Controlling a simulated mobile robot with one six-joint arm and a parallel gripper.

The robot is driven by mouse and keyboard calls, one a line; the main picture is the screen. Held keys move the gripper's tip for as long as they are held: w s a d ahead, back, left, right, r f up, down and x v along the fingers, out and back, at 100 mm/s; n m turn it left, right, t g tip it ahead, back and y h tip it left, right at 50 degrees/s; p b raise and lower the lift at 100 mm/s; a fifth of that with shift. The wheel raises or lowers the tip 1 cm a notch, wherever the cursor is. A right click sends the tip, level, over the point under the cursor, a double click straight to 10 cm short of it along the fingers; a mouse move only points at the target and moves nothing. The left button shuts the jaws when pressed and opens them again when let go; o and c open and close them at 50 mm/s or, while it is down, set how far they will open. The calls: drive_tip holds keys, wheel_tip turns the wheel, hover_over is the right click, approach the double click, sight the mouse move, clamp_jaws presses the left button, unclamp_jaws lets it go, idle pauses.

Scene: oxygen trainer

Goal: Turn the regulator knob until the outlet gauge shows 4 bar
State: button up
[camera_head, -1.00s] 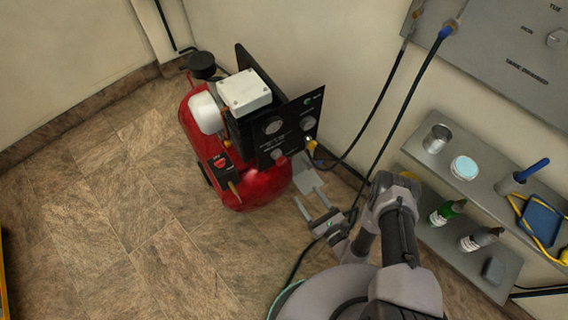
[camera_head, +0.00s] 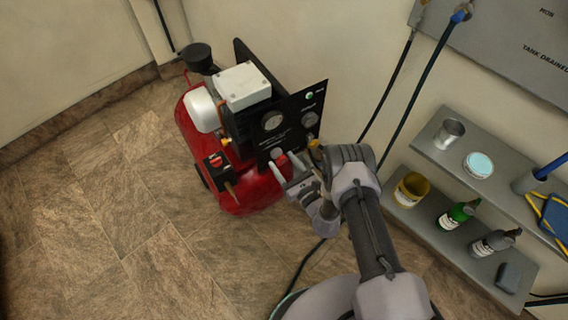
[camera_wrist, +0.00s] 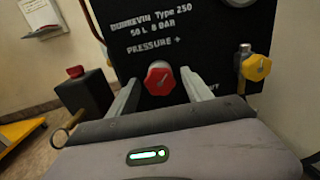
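The red regulator knob (camera_wrist: 159,79) is on the black panel (camera_wrist: 205,35) under the words "PRESSURE +". In the wrist view it lies between the fingertips of my gripper (camera_wrist: 159,86), with a gap visible on each side. My gripper is open. In the head view my gripper (camera_head: 286,161) is at the panel's lower edge, close to the knob (camera_head: 277,153). Two round gauges, a left one (camera_head: 272,120) and a right one (camera_head: 310,119), show on the panel. Their readings are too small to tell.
A yellow knob (camera_wrist: 256,67) is right of the red one. A black box with a red button (camera_wrist: 75,72) stands left. The red compressor tank (camera_head: 245,190) is below the panel. A shelf (camera_head: 425,210) with bottles and a yellow tin is at right. The floor at left is clear.

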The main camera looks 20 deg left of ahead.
clamp_jaws()
drive_tip(key=m, duration=0.9)
drive_tip(key=shift+m, duration=0.3)
drive_tip(key=m, duration=0.8)
drive_tip(key=shift+m, duration=0.5)
